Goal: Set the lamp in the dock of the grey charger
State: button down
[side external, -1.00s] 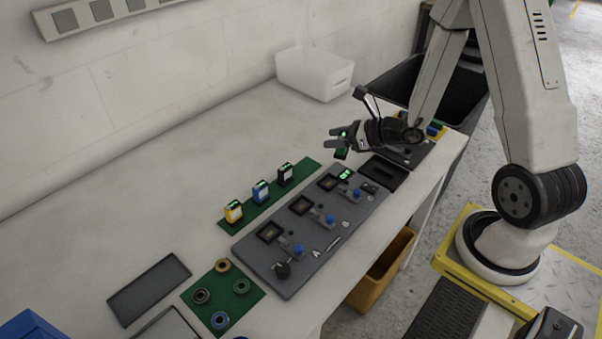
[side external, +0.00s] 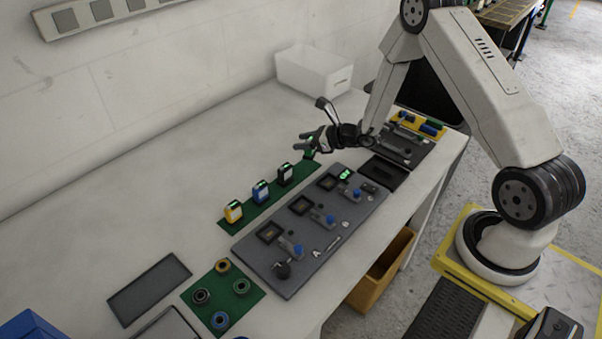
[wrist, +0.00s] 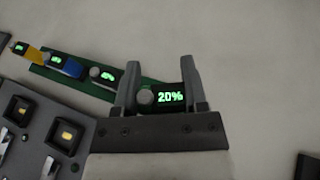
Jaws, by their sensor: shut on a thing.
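My gripper (side external: 304,141) is shut on a small dark green unit (side external: 311,152), which I take as the lamp. In the wrist view it sits between the fingers (wrist: 158,82), with a round grey knob and a lit display reading 20% (wrist: 170,97). It is at the far end of a green strip (side external: 240,215); I cannot tell whether it touches the strip. Yellow (side external: 233,211), blue (side external: 260,192) and black (side external: 285,175) units with lit tops stand on that strip. The grey charger panel (side external: 290,283) has three dark square docks and blue knobs; a green display (side external: 346,174) glows at its far end.
A dark tray (side external: 383,173) lies beyond the panel, and a tool mat (side external: 402,148) behind it. A white bin (side external: 314,74) stands at the back. A green mat with several rings (side external: 222,297) is at the near side. The bench left of the strip is clear.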

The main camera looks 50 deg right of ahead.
jog(key=shift+w+f, duration=0.4)
jog(key=shift+f, duration=0.05)
jog(key=shift+w+f, duration=0.15)
jog(key=shift+f, duration=0.1)
jog(key=shift+d+f, duration=0.1)
jog(key=shift+f, duration=1.45)
jog(key=shift+f, duration=0.15)
jog(key=shift+c, duration=0.7)
grip_release()
